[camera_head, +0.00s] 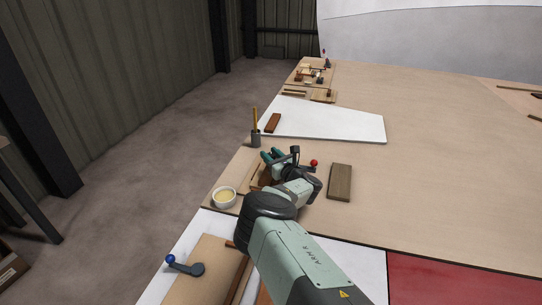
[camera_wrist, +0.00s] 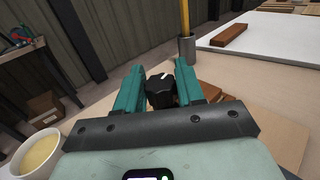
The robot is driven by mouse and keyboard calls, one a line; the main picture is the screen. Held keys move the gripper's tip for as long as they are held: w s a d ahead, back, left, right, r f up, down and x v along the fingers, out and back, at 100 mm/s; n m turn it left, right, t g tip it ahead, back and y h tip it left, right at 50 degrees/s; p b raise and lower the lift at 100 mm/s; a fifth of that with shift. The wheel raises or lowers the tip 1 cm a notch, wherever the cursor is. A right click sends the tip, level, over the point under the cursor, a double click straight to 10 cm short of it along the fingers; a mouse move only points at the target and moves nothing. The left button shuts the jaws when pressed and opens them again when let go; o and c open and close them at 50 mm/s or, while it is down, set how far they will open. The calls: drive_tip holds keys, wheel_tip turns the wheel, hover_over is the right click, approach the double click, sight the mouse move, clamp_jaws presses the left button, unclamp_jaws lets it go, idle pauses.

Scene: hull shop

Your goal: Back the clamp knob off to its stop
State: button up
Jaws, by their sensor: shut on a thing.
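The clamp knob (camera_wrist: 159,92) is black with a pale mark on its top, and it sits between my two teal fingers in the wrist view. My gripper (camera_wrist: 160,84) is shut on the knob, one finger on each side. In the head view my gripper (camera_head: 272,155) is low over the left edge of the bench, and I cannot make out the knob there. The clamp's body and the stop are hidden or too small to tell.
A bowl of pale yellow stuff (camera_head: 224,203) stands near the bench edge. A cup (camera_head: 256,141) holds a yellow stick behind my gripper. A red-ball handle (camera_head: 314,163) is close on the right, with a wooden block (camera_head: 339,184) beyond. A blue-ball lever (camera_head: 187,267) lies nearer.

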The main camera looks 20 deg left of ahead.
drive_tip(key=shift+n+g+y, duration=0.5)
drive_tip(key=shift+g, duration=0.4)
drive_tip(key=o, duration=1)
drive_tip(key=shift+c, duration=0.2)
drive_tip(key=shift+d, duration=0.1)
drive_tip(key=v, duration=1)
drive_tip(key=shift+s+d+f, duration=0.1)
drive_tip(key=shift+s+d, duration=0.15)
drive_tip(key=shift+s, duration=0.05)
